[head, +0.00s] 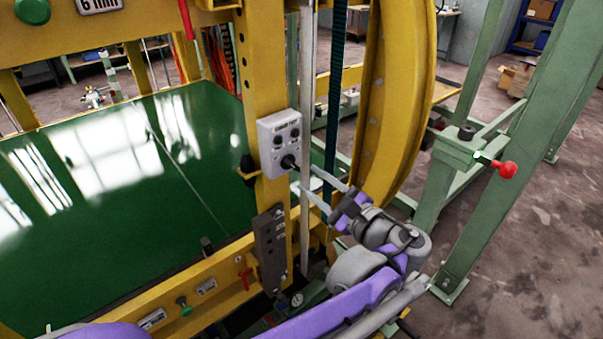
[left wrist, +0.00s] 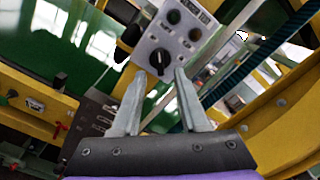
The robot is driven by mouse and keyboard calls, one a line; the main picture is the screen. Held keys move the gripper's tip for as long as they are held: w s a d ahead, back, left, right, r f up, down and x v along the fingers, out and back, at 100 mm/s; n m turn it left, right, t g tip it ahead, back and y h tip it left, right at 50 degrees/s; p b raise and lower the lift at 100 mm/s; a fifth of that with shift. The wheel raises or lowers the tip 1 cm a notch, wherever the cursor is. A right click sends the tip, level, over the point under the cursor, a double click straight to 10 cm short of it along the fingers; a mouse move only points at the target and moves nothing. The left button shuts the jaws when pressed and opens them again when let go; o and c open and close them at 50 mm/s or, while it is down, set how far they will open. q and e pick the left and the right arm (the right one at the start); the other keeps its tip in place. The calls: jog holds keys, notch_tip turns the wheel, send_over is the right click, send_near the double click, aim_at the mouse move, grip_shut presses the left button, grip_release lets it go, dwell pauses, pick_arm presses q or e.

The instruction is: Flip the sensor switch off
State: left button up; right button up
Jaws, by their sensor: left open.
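A light grey sensor box (head: 268,150) is fixed to the yellow upright, with a label and small dark buttons on its face. Its black rotary switch (head: 289,162) sits low on the face; the switch also shows in the left wrist view (left wrist: 160,59), its handle close to upright in that picture. My left gripper (head: 307,177) is open and empty, pointing at the switch from the lower right. In the left wrist view the fingertips (left wrist: 159,75) lie either side of the switch and just below it. Whether they touch it I cannot tell. My right gripper is not in view.
A yellow upright (head: 262,65) carries the box, and a curved yellow ring (head: 393,90) stands to its right. A green panel (head: 120,170) fills the left. A dark plate (head: 269,245) is below the box. A red knob (head: 508,169) is on the green frame at right.

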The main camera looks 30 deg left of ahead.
pick_arm(q)
jog(key=v, duration=0.5)
jog(key=shift+d, duration=0.1)
jog(key=s+a+f+n+g+h, duration=0.2)
jog(key=s+a+f+h, duration=0.15)
jog(key=f, duration=0.25)
jog(key=s+a+f+n+g+h, duration=0.1)
jog(key=s+a+f+n+h, duration=0.15)
jog(key=s+f+h, duration=0.35)
jog(key=s+d+f+n+h+p, duration=0.1)
jog(key=s+d+f+n+h, duration=0.2)
jog(key=f+n, duration=0.2)
jog(key=s+d+f+n+t+h, duration=0.1)
jog(key=s+d+f+n+h, duration=0.2)
jog(key=s+f+n+h, duration=0.1)
jog(key=shift+s+f+n+p, duration=0.35)
jog(key=shift+f+n, duration=0.1)
jog(key=shift+f, duration=0.55)
jog(key=shift+d, duration=0.1)
